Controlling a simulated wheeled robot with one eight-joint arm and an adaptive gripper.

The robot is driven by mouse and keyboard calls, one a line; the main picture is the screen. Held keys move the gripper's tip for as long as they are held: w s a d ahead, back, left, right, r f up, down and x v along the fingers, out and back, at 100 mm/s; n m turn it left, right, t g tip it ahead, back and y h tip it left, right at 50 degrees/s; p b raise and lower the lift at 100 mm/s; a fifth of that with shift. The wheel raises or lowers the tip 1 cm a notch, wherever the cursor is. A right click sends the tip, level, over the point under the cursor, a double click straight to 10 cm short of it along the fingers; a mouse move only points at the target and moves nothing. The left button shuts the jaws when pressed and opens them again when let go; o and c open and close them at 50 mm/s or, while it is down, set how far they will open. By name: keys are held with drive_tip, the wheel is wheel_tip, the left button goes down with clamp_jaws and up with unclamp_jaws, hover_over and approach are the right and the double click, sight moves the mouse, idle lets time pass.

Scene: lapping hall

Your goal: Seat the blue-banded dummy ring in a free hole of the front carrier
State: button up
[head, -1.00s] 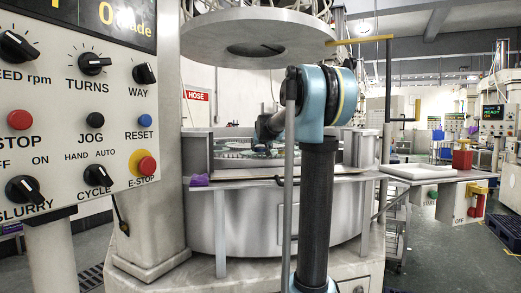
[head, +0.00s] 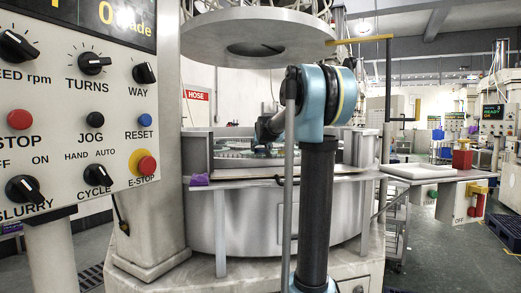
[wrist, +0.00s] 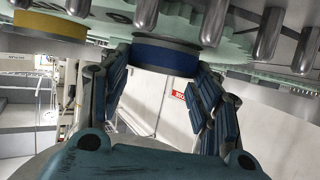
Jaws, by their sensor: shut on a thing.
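The blue-banded dummy ring (wrist: 165,55) is a grey disc with a dark blue band, at the top middle of the wrist view. My gripper (wrist: 162,72) is shut on it, one padded finger on each side. The wrist view looks upside down. The pale green toothed front carrier (wrist: 235,45) lies right beyond the ring. I cannot tell whether the ring touches it or lines up with a hole; the holes are mostly hidden. In the head view my arm covers much of the machine, and the ring cannot be made out there.
Several metal pins (wrist: 267,35) stand in a row close to the ring and right finger. A yellow-banded ring (wrist: 50,25) shows at the left of the wrist view. A large round upper plate (head: 262,38) hangs above the machine. A control panel (head: 80,100) stands close at left.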

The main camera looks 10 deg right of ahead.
drive_tip(key=shift+f, duration=0.45)
drive_tip(key=o, duration=1.7)
drive_tip(key=shift+s, duration=0.1)
drive_tip(key=v, duration=1.1)
drive_tip(key=shift+s+r, duration=0.15)
drive_tip(key=shift+s, duration=0.15)
drive_tip(key=shift+s, duration=0.1)
